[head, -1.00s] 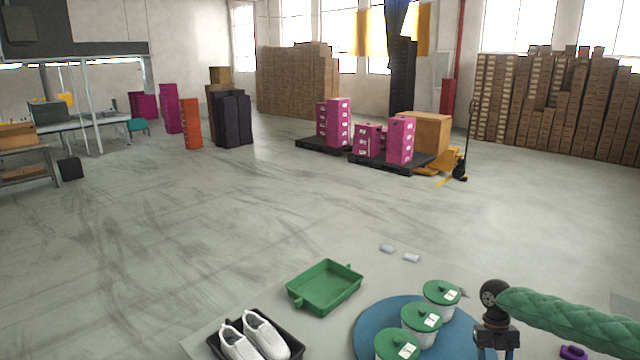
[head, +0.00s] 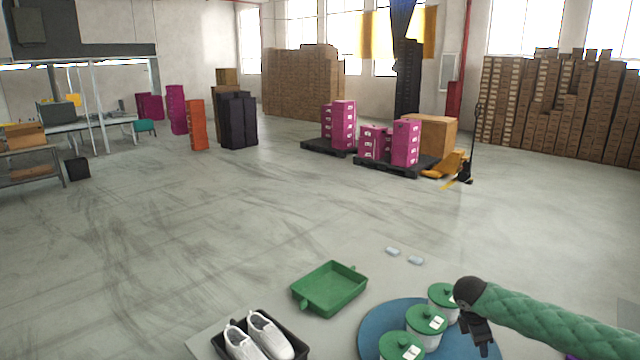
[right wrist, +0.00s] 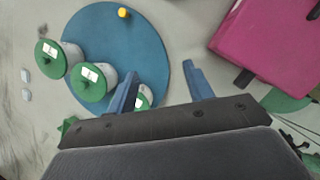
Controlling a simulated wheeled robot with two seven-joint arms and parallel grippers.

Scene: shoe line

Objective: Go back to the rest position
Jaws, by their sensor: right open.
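My right gripper (head: 484,346) is low at the right of the head view, beside the blue round board (head: 371,325). In the right wrist view its two blue fingers (right wrist: 161,85) are spread apart with nothing held between them. The board (right wrist: 150,40) lies below them. Three white tubs with green lids stand along it: a near one (head: 402,346), a middle one (head: 427,321) and a far one (head: 442,294) partly hidden by my wrist. My left gripper is not in view.
A green tray (head: 355,297) and a black tray (head: 295,343) with white shoes (head: 268,332) lie left of the board. Two small pale pieces (head: 404,255) lie beyond. A magenta box (right wrist: 275,38) shows in the wrist view.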

